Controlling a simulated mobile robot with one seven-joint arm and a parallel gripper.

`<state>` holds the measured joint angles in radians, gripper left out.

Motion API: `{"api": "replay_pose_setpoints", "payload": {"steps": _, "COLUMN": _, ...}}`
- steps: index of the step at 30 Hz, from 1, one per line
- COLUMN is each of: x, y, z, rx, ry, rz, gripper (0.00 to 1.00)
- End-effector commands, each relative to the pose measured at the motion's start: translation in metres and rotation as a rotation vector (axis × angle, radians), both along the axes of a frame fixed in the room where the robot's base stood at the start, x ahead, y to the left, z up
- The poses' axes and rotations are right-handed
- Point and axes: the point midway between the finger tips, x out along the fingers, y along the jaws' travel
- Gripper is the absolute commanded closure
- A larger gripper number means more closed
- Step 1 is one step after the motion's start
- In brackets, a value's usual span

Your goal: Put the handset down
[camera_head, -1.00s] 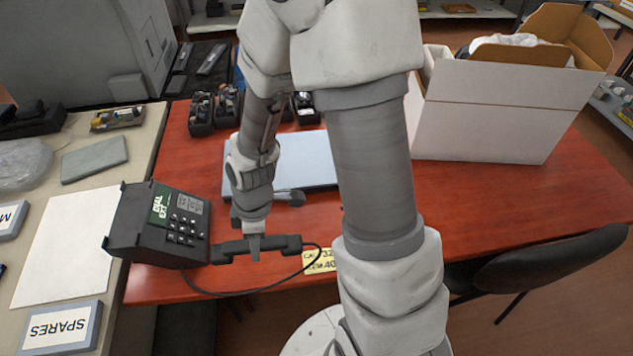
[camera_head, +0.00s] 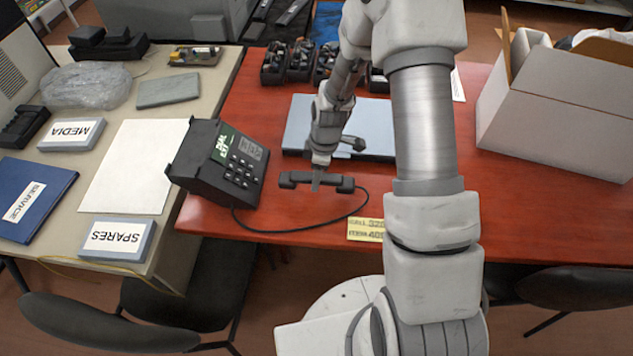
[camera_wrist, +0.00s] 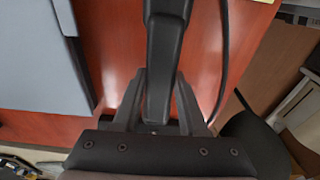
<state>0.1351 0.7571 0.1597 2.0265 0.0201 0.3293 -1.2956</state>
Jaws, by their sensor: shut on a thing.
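The black handset (camera_head: 332,181) is in my gripper (camera_head: 316,183), to the right of the desk phone (camera_head: 222,163) in the head view. The wrist view shows the handset (camera_wrist: 165,50) between the two fingers (camera_wrist: 157,100), which are shut on it. The handset lies crosswise in the head view, over the red table. I cannot tell whether it touches the tabletop. A black cord runs from it in a loop to the phone. The phone's keypad and green label face up.
A grey-blue flat case (camera_head: 297,125) lies behind the handset. A yellow card (camera_head: 365,229) lies near the table's front edge. A white box (camera_head: 555,110) stands at the right. Black bins (camera_head: 300,62) with parts stand at the back. The red table (camera_head: 290,215) is clear around the cord.

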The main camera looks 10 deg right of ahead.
Motion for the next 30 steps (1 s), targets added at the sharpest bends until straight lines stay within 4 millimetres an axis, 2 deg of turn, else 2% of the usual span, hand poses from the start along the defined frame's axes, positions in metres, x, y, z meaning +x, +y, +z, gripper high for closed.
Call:
{"api": "replay_pose_setpoints", "payload": {"steps": 3, "x": -0.001, "y": 0.000, "z": -0.019, "rx": 0.000, "ry": 0.003, "rz": 0.000, "gripper": 1.00}}
{"api": "replay_pose_setpoints", "payload": {"steps": 6, "x": 0.000, "y": 0.000, "z": -0.028, "rx": -0.001, "ry": 0.001, "rz": 0.000, "gripper": 1.00}}
{"api": "replay_pose_setpoints", "payload": {"steps": 17, "x": 0.000, "y": 0.000, "z": -0.032, "rx": 0.000, "ry": -0.001, "rz": 0.000, "gripper": 1.00}}
{"api": "replay_pose_setpoints", "payload": {"steps": 18, "x": 0.000, "y": 0.000, "z": -0.031, "rx": 0.000, "ry": 0.000, "rz": 0.000, "gripper": 0.53}}
{"api": "replay_pose_setpoints", "payload": {"steps": 21, "x": 0.000, "y": 0.000, "z": -0.031, "rx": 0.000, "ry": 0.000, "rz": 0.000, "gripper": 0.35}}
{"api": "replay_pose_setpoints", "payload": {"steps": 22, "x": 0.000, "y": 0.000, "z": -0.031, "rx": 0.000, "ry": 0.000, "rz": 0.000, "gripper": 0.30}}
{"api": "replay_pose_setpoints", "payload": {"steps": 23, "x": -0.001, "y": 0.000, "z": -0.031, "rx": 0.000, "ry": 0.000, "rz": 0.000, "gripper": 0.28}}
{"api": "replay_pose_setpoints", "payload": {"steps": 30, "x": -0.001, "y": 0.000, "z": -0.030, "rx": 0.000, "ry": 0.000, "rz": 0.000, "gripper": 0.28}}
